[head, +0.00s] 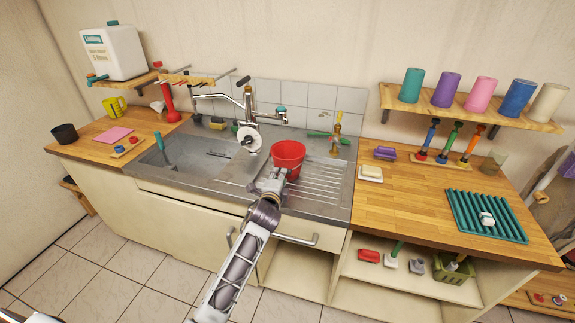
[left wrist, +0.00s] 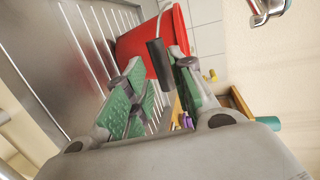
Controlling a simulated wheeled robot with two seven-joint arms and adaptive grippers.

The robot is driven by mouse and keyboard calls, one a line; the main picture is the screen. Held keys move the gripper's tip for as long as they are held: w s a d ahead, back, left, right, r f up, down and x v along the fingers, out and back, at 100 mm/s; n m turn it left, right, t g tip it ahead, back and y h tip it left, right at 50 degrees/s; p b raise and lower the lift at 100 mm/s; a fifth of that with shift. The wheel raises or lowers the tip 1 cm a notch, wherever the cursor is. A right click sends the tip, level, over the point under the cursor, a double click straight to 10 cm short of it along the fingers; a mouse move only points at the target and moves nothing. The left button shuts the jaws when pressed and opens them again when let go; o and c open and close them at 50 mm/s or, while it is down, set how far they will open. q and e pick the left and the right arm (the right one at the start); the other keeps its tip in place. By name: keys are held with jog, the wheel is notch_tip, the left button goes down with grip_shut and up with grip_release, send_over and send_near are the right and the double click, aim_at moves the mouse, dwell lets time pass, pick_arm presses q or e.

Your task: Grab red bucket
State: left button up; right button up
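The red bucket (head: 288,160) stands upright on the ribbed metal drainboard, right of the sink basin. In the left wrist view the bucket (left wrist: 140,47) lies just beyond my fingers, with its wire handle and dark grip (left wrist: 160,64) on the near side. My left gripper (head: 271,181) is at the bucket's front, low near its side. Its green-padded fingers (left wrist: 160,88) are spread apart, and the dark grip shows between or just past their tips; I cannot tell whether they touch it. My right gripper is not in view.
The faucet (head: 247,115) rises behind the bucket to the left. The wooden counter (head: 400,210) holds a soap dish (head: 371,173) and a green rack (head: 487,216). The drainboard (head: 325,185) right of the bucket is clear.

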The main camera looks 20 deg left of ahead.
aim_at(287, 166)
pick_arm(q)
jog(key=shift+w, duration=0.15)
dwell(0.3)
jog(key=shift+p+x, duration=0.3)
jog(key=shift+x, duration=2.2)
jog(key=shift+d, duration=0.1)
grip_shut()
jog(key=shift+r, duration=0.1)
